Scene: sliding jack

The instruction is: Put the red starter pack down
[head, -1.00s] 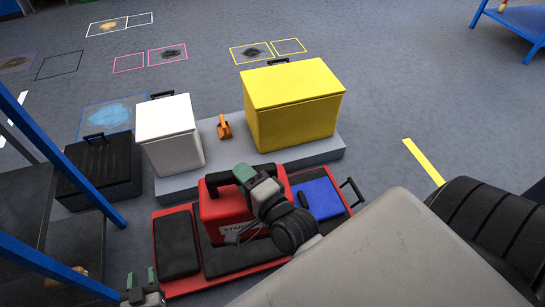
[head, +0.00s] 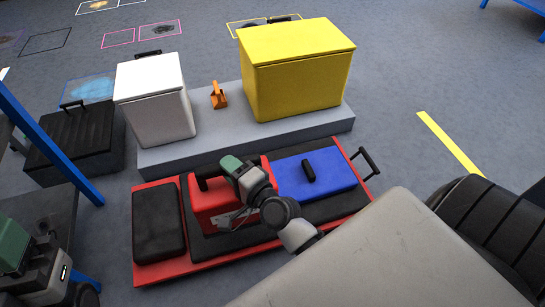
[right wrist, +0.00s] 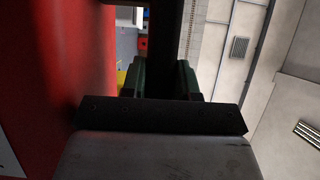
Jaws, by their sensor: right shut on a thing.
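The red starter pack (head: 207,207) has a black handle and stands upright over the black pad in the middle of the red sliding jack (head: 150,274). It looks low on the pad; I cannot tell whether its underside touches. My right gripper (head: 232,165) is shut on the pack's handle. In the right wrist view the pack's red side (right wrist: 50,80) fills the left, and the dark handle (right wrist: 165,45) runs between the fingers (right wrist: 165,80). My right arm hides part of the pack. My left gripper (head: 25,250) is at the lower left, away from the pack; its fingers are unclear.
A black pad (head: 158,222) lies on the jack's left, a blue case (head: 320,183) on its right. Behind stands a grey platform (head: 210,140) with a white box (head: 155,100), an orange item (head: 218,98) and a yellow box (head: 300,75). A black case (head: 80,145) stands left.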

